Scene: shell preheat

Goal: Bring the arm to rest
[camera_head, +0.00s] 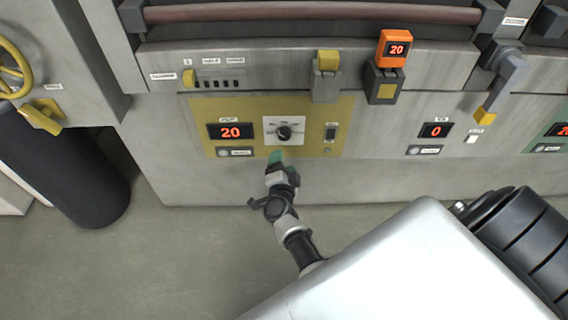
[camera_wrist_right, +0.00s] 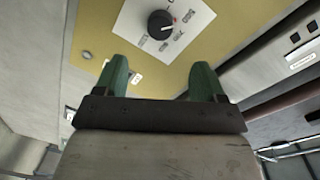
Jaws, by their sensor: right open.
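My right gripper (camera_head: 275,157) is in front of the yellow panel, just below the black dial (camera_head: 284,132) on its white plate. In the right wrist view my right gripper (camera_wrist_right: 160,82) shows two green fingers spread apart with nothing between them. The dial (camera_wrist_right: 160,23) stands beyond the fingertips, apart from them. The yellow panel (camera_head: 205,108) also carries a red display (camera_head: 230,131) reading 20 and a dark switch (camera_head: 331,131). My left gripper is not in view.
An orange display box (camera_head: 394,48) reading 20 stands above the panel. A grey lever with a yellow end (camera_head: 486,114) hangs at right. A yellow handwheel (camera_head: 14,70) and a dark cylinder (camera_head: 75,185) are at left. The floor (camera_head: 180,260) in front is clear.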

